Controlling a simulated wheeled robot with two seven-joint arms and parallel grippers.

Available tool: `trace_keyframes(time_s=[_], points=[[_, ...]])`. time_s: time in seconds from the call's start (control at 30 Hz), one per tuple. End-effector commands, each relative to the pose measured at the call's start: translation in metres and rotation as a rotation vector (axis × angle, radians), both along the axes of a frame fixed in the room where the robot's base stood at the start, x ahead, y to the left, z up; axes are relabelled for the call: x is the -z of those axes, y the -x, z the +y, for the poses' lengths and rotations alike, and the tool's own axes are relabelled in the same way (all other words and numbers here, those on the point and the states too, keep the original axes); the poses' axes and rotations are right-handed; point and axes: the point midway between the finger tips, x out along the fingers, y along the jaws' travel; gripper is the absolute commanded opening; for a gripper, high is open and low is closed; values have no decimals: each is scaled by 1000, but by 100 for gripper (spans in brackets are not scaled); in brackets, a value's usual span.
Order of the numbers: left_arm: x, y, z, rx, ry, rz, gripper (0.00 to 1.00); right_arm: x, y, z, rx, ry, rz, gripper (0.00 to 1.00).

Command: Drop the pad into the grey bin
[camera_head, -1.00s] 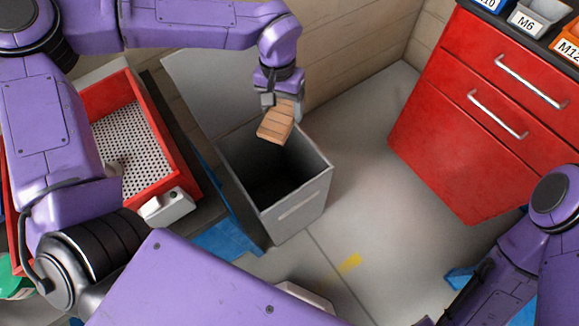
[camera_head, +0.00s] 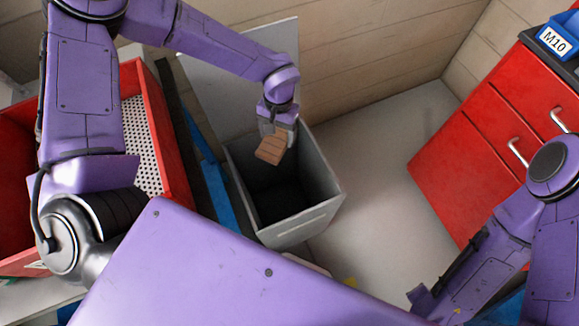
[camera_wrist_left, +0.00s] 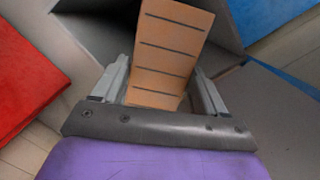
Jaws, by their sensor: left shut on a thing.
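The pad (camera_head: 271,149) is a brown-orange block with dark grooves. My left gripper (camera_head: 279,132) is shut on it and holds it over the opening of the grey bin, near the bin's back left. In the left wrist view the pad (camera_wrist_left: 168,55) sits between the two fingers of the gripper (camera_wrist_left: 163,88). The grey bin (camera_head: 318,170) is an open box with its lid (camera_head: 235,65) raised behind it; its inside is dark and looks empty where visible. My right arm shows at the lower right, but its fingers cannot be made out.
A red tray (camera_head: 160,110) with a perforated white floor stands left of the bin. A red drawer cabinet (camera_head: 450,165) stands at the right, with a blue M10 box (camera_head: 556,42) on top. Grey floor (camera_head: 385,160) lies clear between bin and cabinet.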

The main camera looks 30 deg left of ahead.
Motion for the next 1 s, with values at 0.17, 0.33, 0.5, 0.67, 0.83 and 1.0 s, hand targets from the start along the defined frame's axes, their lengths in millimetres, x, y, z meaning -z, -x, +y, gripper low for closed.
trace_keyframes(time_s=[0.17, 0.33, 0.5, 0.67, 0.83, 1.0], points=[[34, 3, 6, -12, -1, 0, 22, 7, 1, 0, 0, 0, 1, 43], [56, -8, 6, -9, -4, 12, 22, 24, 2, 0, 0, 0, 2, 43], [83, -11, 4, -6, -4, 16, 22, 51, 2, 0, 0, 0, 0, 43], [98, -11, 4, -6, -3, 18, 22, 66, 3, 0, 0, 0, 0, 43], [97, -11, 4, -7, -3, 17, 22, 65, 3, 0, 0, -1, 1, 43], [96, -11, 4, -8, -2, 17, 95, 64, 3, 0, 0, 0, 0, 43]])
